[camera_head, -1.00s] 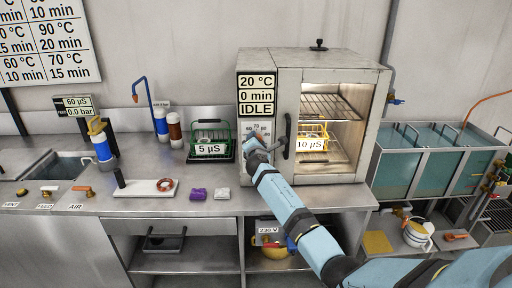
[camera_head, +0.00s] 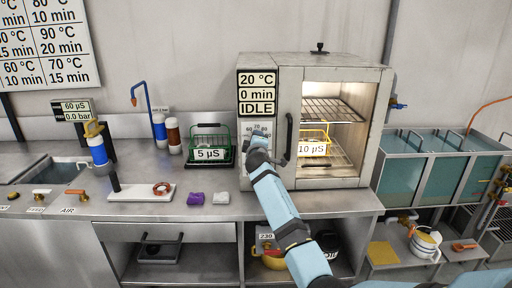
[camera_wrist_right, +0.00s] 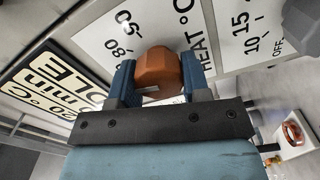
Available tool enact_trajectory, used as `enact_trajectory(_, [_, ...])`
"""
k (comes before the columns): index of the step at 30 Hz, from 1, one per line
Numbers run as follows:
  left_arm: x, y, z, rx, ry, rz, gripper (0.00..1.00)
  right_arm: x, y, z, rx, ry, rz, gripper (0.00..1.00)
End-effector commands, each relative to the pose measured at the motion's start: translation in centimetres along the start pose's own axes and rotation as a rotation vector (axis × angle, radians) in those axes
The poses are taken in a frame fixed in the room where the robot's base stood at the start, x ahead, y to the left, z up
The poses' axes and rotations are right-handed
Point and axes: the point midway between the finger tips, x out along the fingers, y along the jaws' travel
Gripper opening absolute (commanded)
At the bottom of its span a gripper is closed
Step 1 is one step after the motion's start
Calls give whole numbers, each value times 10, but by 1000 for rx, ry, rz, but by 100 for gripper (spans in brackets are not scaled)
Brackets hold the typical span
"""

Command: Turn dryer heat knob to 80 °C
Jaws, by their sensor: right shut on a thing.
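The dryer (camera_head: 345,72) stands on the bench; its display (camera_head: 257,93) reads 20 °C, 0 min, IDLE. In the right wrist view the orange-brown faceted heat knob (camera_wrist_right: 158,70) sits on a white HEAT °C dial plate (camera_wrist_right: 120,35). My right gripper (camera_wrist_right: 158,80) is shut on this knob, one blue finger on each side. In the head view my right gripper (camera_head: 258,148) is at the dryer's front panel, and it hides the knob there. I cannot tell which mark the knob points to. My left gripper is not in view.
The dryer chamber is open and lit, with a rack labelled 10 µS (camera_head: 312,149) inside. A vertical handle (camera_head: 288,136) is close right of my gripper. A green rack labelled 5 µS (camera_head: 209,154) stands to the left. A second dial (camera_wrist_right: 250,30) adjoins the heat dial.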

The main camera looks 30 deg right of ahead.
Motion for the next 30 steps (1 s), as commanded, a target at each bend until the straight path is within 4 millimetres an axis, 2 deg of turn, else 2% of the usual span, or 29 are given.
enact_trajectory(7, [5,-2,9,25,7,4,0,0,-2,0,220,0,0,20])
enact_trajectory(15, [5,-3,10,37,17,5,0,0,0,0,397,0,-1,20])
enact_trajectory(30, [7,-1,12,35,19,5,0,0,1,1,510,-1,-1,20])
